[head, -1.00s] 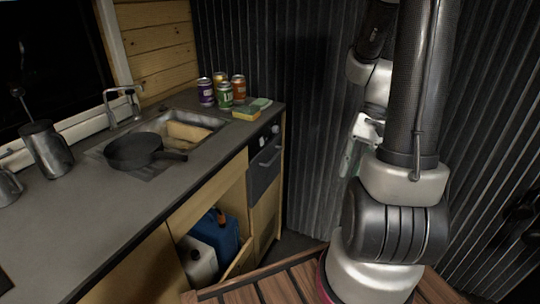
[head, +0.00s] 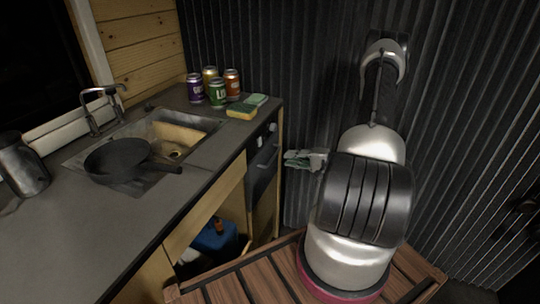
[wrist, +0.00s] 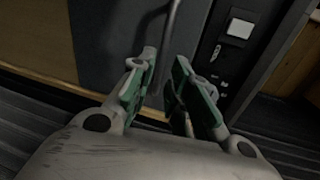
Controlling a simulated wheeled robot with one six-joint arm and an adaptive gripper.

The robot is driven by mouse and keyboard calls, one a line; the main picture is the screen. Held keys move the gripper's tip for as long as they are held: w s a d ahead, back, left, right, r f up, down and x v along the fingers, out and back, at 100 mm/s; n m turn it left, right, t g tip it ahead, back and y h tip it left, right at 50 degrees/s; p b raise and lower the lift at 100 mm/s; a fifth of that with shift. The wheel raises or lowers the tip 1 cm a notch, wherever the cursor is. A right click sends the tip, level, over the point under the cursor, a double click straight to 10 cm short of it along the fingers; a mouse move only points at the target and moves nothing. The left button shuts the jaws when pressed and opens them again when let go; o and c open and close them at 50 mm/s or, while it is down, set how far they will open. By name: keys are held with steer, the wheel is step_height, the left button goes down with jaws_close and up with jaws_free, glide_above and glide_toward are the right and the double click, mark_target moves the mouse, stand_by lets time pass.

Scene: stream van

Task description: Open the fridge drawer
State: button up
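The fridge drawer (head: 264,172) has a dark grey front at the far end of the counter and looks closed. It fills the upper middle of the wrist view (wrist: 105,40). Its bar handle (wrist: 171,25) runs down from the top edge toward the space between my fingertips. My gripper (head: 290,159) is just right of the drawer front. In the wrist view my gripper (wrist: 165,70) has its two green-padded fingers apart, with nothing clamped. I cannot tell whether a finger touches the handle.
A control panel (wrist: 232,45) is beside the drawer front. The counter (head: 85,240) holds a pan (head: 118,158), a sponge (head: 242,111) and several cans (head: 218,93). An open cabinet below holds a blue container (head: 214,238). A corrugated wall (head: 300,70) stands close behind my arm.

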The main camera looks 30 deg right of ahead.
mark_target(274, 156)
steer(key=shift+n, duration=0.5)
steer(key=x, duration=0.7)
steer(key=shift+w+a+r, duration=0.1)
steer(key=shift+w+a, duration=0.15)
steer(key=shift+a, duration=0.1)
jaws_close()
